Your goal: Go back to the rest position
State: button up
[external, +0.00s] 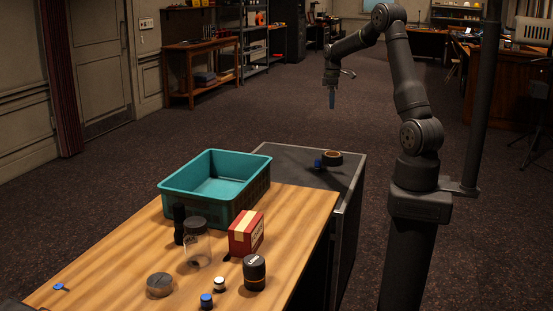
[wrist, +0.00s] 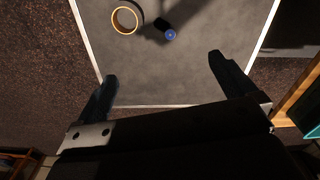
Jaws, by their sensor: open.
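My gripper (external: 332,99) hangs pointing down, high above the far end of the dark grey surface in the external view. In the wrist view my gripper (wrist: 163,78) has its two fingers wide apart with nothing between them. Below it on the grey surface (wrist: 185,85) lie a tape roll (wrist: 125,20) and a small dark piece with a blue end (wrist: 170,34). In the external view the tape roll (external: 333,158) and the blue-ended piece (external: 318,164) sit side by side near the back of that surface.
A teal crate (external: 174,200) stands at the back of the wooden table (external: 110,256). A clear jar (external: 197,246), a red box (external: 245,234), a black canister (external: 254,272), a round tin (external: 160,285) and small blue items are in front of it. The air around my gripper is clear.

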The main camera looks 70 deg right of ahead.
jog(key=shift+n, duration=0.4)
jog(key=shift+w+a, duration=0.65)
jog(key=shift+a, duration=0.35)
jog(key=shift+w+a, duration=0.65)
jog(key=shift+a, duration=0.35)
